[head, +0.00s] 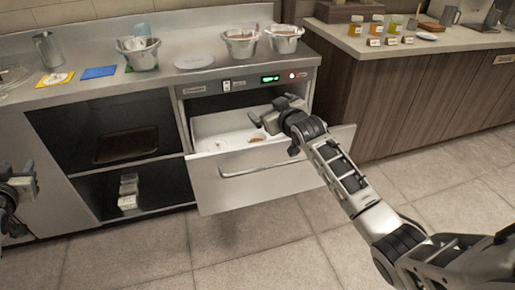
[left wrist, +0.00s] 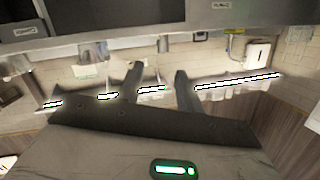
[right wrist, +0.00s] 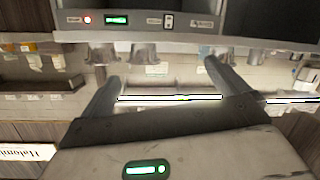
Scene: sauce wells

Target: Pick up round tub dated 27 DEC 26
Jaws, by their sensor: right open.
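No date that I can read shows, so I cannot tell which thing is the round tub dated 27 DEC 26. The pulled-out drawer (head: 262,183) holds a white liner with small pale and brownish things at its back, partly hidden by my right arm. My right gripper (head: 262,118) is over the drawer's back part, near the front panel. In the right wrist view (right wrist: 163,72) its fingers are wide apart with nothing between them. My left gripper (head: 28,184) is at the left edge, away from the drawer. In the left wrist view (left wrist: 158,70) its fingers are apart and empty.
The counter above holds metal pots (head: 240,44), a white plate (head: 194,61), a metal jug (head: 47,50) and coloured cards (head: 98,72). Open shelves at left hold a brown tray (head: 126,146) and stacked white containers (head: 128,190). A wooden side counter (head: 410,100) stands at right.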

